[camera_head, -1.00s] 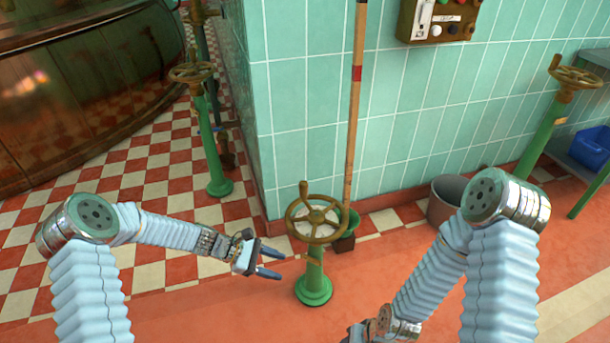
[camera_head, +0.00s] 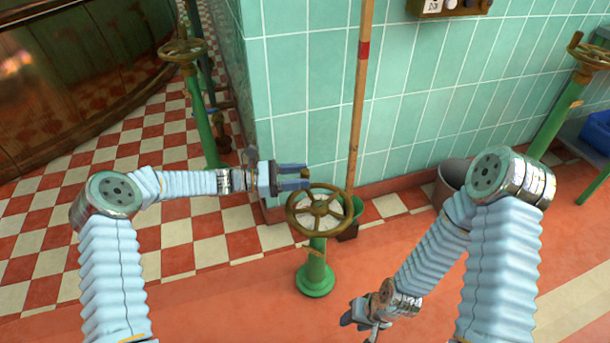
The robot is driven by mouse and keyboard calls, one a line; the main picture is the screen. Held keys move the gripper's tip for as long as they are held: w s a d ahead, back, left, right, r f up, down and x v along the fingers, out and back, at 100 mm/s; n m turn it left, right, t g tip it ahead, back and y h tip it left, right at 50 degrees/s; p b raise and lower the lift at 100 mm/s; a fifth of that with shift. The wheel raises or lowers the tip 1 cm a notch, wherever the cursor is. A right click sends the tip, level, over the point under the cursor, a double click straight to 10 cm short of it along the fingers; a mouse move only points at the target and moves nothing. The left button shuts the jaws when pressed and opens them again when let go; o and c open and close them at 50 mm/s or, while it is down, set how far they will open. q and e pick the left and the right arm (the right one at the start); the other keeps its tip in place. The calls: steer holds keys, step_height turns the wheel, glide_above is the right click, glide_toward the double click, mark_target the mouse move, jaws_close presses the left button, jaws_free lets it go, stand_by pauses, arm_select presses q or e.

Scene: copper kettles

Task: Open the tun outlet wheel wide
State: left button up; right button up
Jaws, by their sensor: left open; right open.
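Three brass valve wheels on green stands are in view; I cannot tell from the picture which one is the tun outlet wheel. The nearest wheel (camera_head: 319,226) stands in front of me, on a green pedestal (camera_head: 315,271). My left gripper (camera_head: 308,178) is open, with its fingers beside the far left rim of this wheel. I cannot tell whether they touch it. Another wheel (camera_head: 183,50) stands at the left, near the copper vessel. A third wheel (camera_head: 590,50) is at the far right. My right gripper (camera_head: 358,325) is low, open and empty, away from the wheels.
A copper vessel (camera_head: 75,75) fills the upper left. A tiled wall (camera_head: 415,95) stands behind the near wheel, with a wooden pole (camera_head: 358,110) leaning there. A metal bucket (camera_head: 450,178) is by the wall. A blue bin (camera_head: 597,130) is at the right. The red floor in front is clear.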

arm_select(q)
steer(key=shift+w+d, duration=0.1)
steer(key=shift+d, duration=0.95)
steer(key=shift+c, duration=0.3)
jaws_close()
